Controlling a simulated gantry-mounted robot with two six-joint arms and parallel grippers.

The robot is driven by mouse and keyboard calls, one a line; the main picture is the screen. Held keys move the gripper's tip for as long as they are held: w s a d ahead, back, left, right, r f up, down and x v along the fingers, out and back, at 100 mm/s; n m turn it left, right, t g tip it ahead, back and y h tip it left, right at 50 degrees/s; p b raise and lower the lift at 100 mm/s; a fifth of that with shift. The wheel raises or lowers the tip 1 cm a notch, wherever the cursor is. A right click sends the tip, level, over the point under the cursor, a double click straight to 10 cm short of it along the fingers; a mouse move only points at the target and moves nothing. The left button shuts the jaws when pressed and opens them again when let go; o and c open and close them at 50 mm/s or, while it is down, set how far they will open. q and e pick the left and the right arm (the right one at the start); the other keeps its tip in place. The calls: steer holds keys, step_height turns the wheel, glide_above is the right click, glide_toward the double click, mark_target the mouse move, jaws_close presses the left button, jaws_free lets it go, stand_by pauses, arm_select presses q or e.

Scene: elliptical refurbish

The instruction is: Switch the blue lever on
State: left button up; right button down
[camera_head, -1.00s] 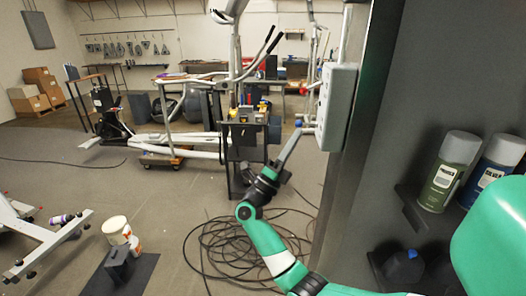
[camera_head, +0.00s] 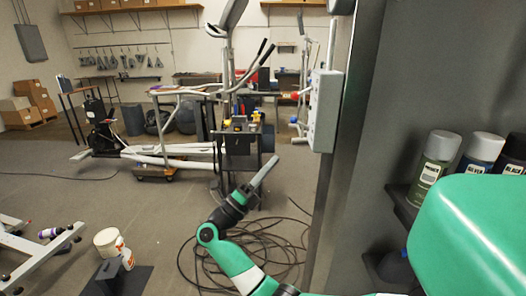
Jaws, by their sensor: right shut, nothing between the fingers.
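A grey switch box (camera_head: 325,112) is mounted on the side of the dark pillar, right of the middle. I see it nearly edge-on. Small parts stick out from its left side, but I cannot make out a blue lever on them. My right gripper (camera_head: 265,172), on the green arm, is shut and empty. In the picture it is below and left of the box, with clear room between them. Its fingers point up and to the right. My left gripper is not in view.
The pillar (camera_head: 350,150) and a shelf with spray cans (camera_head: 434,160) stand close on the right. A black cable (camera_head: 240,255) lies coiled on the floor. A tool cart (camera_head: 240,145) and an elliptical machine (camera_head: 160,150) stand behind. A white bucket (camera_head: 108,241) is at lower left.

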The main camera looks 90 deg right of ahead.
steer(key=shift+w+r+v, duration=0.15)
steer(key=shift+v, duration=1)
steer(key=shift+w+r+v, duration=0.1)
steer(key=shift+w+v, duration=0.05)
steer(key=shift+v, duration=0.95)
